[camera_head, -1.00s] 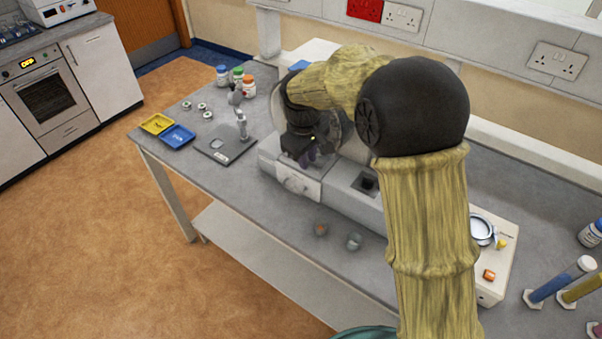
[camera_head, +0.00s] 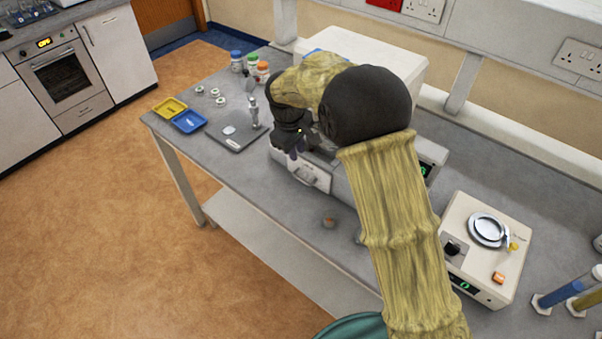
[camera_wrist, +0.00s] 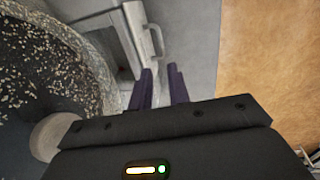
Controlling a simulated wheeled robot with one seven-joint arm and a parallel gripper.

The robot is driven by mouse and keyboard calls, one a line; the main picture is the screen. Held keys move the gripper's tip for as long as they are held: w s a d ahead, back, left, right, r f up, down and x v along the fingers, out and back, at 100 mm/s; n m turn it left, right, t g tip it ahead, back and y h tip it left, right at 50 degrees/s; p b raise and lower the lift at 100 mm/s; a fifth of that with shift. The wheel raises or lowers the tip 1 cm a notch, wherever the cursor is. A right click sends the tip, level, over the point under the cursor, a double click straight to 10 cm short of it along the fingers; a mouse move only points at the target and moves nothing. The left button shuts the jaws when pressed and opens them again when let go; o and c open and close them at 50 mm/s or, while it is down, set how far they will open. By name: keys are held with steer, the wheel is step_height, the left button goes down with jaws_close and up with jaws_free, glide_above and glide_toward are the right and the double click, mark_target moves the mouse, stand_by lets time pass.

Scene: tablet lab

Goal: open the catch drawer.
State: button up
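The catch drawer (camera_head: 308,176) is a pale front with a bar handle, low on the near side of the grey bench machine. It looks about flush with the machine in the head view, though my arm covers much of the machine. In the wrist view the drawer front (camera_wrist: 136,28) and its handle (camera_wrist: 157,42) show at the top centre. My gripper (camera_wrist: 164,76) has two dark purple fingers with a gap between them and nothing held. The fingertips are close to the handle but appear apart from it. In the head view my gripper (camera_head: 297,150) is above the drawer.
A speckled round drum (camera_wrist: 45,75) is close beside my gripper in the wrist view. A balance plate (camera_head: 238,130), yellow tray (camera_head: 170,107) and blue tray (camera_head: 188,122) lie to the left. Floor is clear in front.

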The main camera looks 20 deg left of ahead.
mark_target(301, 179)
steer(key=f+p, duration=0.1)
steer(key=f, duration=0.3)
steer(key=w+f+p, duration=0.1)
steer(key=f, duration=0.3)
steer(key=w+f+p, duration=0.1)
steer(key=f, duration=0.3)
steer(key=shift+d+f, duration=0.1)
steer(key=shift+w+d+f, duration=0.2)
steer(key=shift+d+f, duration=0.1)
steer(key=shift+f, duration=0.05)
steer(key=shift+s+a+r, duration=0.1)
steer(key=shift+s+a, duration=0.05)
jaws_close()
